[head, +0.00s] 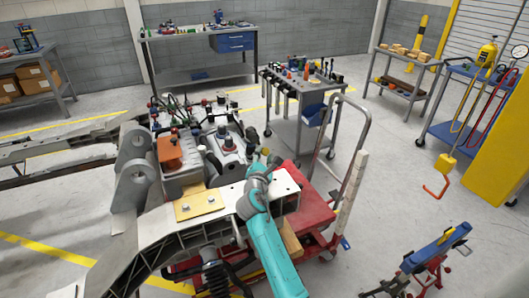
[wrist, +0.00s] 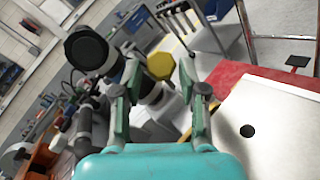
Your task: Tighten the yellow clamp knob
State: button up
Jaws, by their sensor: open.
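The yellow clamp knob (wrist: 160,66) is faceted and shows in the wrist view between the tips of my gripper's fingers. In the head view a small yellow spot (head: 265,151) just past my gripper appears to be the same knob. My gripper (wrist: 160,76) is open, with one finger on each side of the knob in the picture. I cannot tell whether the fingers touch it or it lies beyond them. In the head view my gripper (head: 260,162) is over the right side of the chassis fixture, at the end of the teal arm. The knob's base is hidden.
A large black round-ended part (wrist: 88,48) stands close to the left finger. A pale plate with a hole (wrist: 265,125) lies to the right. The red cart (head: 302,205) is beside the fixture. A tool trolley (head: 300,85) stands behind, with open floor to its right.

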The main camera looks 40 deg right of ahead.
jog(key=shift+x, duration=1.4)
grip_shut()
jog(key=shift+m+g, duration=0.3)
jog(key=shift+m, duration=0.2)
jog(key=shift+m+g, duration=0.9)
jog(key=shift+m, duration=0.2)
jog(key=shift+m+g+y, duration=0.4)
jog(key=shift+m+g, duration=1.6)
jog(key=shift+m, duration=0.6)
jog(key=shift+f, duration=0.1)
